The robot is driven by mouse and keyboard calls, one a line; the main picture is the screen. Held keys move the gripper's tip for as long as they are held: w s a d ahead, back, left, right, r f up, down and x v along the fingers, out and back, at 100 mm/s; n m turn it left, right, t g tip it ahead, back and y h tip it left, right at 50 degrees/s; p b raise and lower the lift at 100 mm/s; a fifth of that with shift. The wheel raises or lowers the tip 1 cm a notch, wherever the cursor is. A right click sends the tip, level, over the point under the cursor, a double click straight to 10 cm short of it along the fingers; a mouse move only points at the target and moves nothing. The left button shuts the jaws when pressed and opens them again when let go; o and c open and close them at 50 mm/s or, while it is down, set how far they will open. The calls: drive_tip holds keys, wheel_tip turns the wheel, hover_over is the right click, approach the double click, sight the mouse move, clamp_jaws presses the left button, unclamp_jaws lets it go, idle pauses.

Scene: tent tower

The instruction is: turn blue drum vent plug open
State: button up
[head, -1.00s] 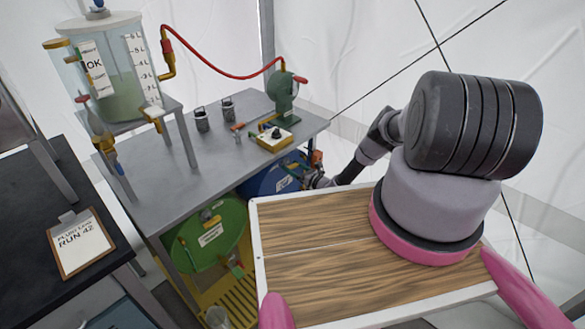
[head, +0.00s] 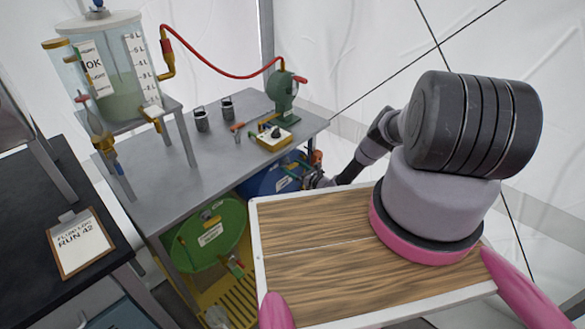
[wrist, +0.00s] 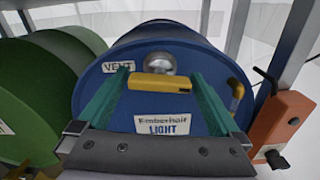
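The blue drum (wrist: 205,60) lies on its side with its round end facing me in the wrist view. It also shows under the bench in the head view (head: 262,183). Its vent plug (wrist: 160,83) is a yellow bar, roughly level, below a silver dome and beside a "VENT" label. My gripper (wrist: 158,76) has its two green fingers apart, one toward each end of the yellow bar. I cannot tell whether the fingers touch it.
A green drum (head: 200,240) lies left of the blue one, also in the wrist view (wrist: 45,95). An orange box (wrist: 284,120) stands close at right. The metal bench (head: 185,165) is above.

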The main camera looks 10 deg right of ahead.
drive_tip(key=v, duration=1.1)
